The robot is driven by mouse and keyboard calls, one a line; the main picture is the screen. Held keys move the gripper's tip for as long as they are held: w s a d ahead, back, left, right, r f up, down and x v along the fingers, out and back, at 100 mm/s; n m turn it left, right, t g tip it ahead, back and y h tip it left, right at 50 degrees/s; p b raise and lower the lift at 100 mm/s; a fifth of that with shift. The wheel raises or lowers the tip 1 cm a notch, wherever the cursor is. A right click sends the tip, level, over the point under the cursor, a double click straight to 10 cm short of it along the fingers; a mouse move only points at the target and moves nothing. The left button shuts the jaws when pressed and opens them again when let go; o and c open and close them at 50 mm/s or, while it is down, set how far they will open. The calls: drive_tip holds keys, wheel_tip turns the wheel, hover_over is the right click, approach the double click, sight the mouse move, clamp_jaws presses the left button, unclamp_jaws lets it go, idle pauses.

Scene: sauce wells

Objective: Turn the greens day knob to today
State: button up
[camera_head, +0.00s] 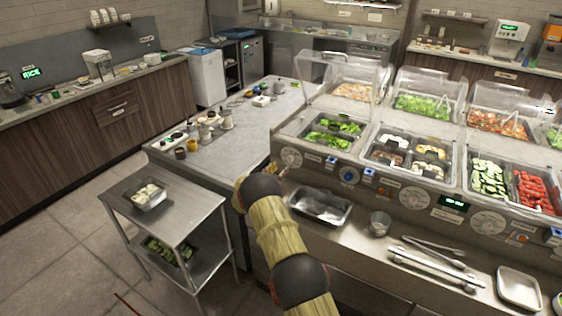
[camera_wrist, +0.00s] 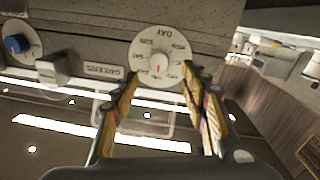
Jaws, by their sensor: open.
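The greens day knob (camera_wrist: 159,58) is a round pale dial marked DAY, with small lettering around its rim and a red mark near its hub. It sits on the grey counter front, right of a GREENS label (camera_wrist: 104,71). In the head view the dial (camera_head: 291,157) is at the left end of the front panel. My gripper (camera_wrist: 160,80) is open, its two fingers reaching up toward the dial's lower left and right sides. No finger clearly touches the hub. In the head view my gripper (camera_head: 277,172) is small and partly hidden by my wrist. The day words are too blurred to read.
A blue knob (camera_wrist: 17,44) and a pale block (camera_wrist: 52,69) are left of the label. Similar dials (camera_head: 415,196) and a small green-lit display (camera_head: 454,202) are farther right. A metal tray (camera_head: 320,206) and tongs (camera_head: 433,268) lie on the ledge below.

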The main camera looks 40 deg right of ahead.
sight(289, 160)
drive_tip(key=b+x, duration=0.1)
drive_tip(key=x, duration=0.6)
drive_tip(key=shift+w+d, duration=0.1)
drive_tip(key=shift+d, duration=0.15)
drive_tip(key=c, duration=1.1)
clamp_jaws()
